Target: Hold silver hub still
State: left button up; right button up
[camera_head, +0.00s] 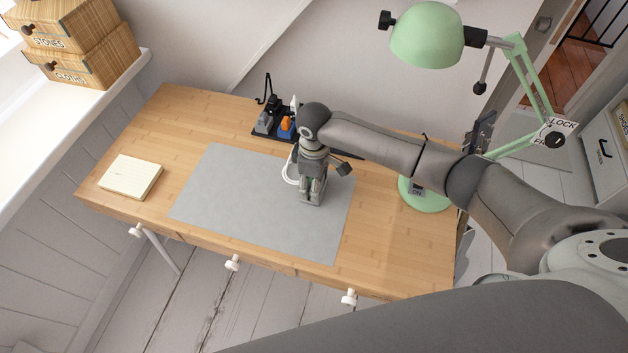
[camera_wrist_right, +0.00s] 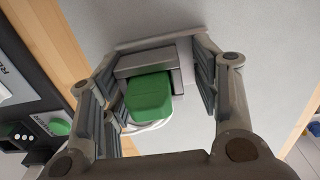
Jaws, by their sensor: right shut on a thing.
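The silver hub (camera_wrist_right: 186,72) is a small grey block on the grey desk mat (camera_head: 215,200). In the wrist view it lies between the fingers of my right gripper (camera_wrist_right: 160,68), which is shut on it. A green block (camera_wrist_right: 149,96) sits at the hub's near side and covers part of it; I cannot tell how deep it is seated. A white cable (camera_wrist_right: 152,126) loops out below the green block. In the head view my right gripper (camera_head: 312,190) points down on the right part of the mat and mostly hides the hub. My left gripper is not in view.
A black tray (camera_head: 259,136) with a grey and an orange item (camera_head: 286,124) stands behind the mat. A green lamp (camera_head: 428,38) stands at the right. A pale notepad (camera_head: 131,176) lies at the left. The left half of the mat is clear.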

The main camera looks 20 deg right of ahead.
jog(key=shift+s+f, duration=0.45)
jog(key=o, duration=1.1)
jog(key=shift+o, duration=0.2)
jog(key=shift+w, duration=0.15)
jog(key=shift+w+r, duration=0.1)
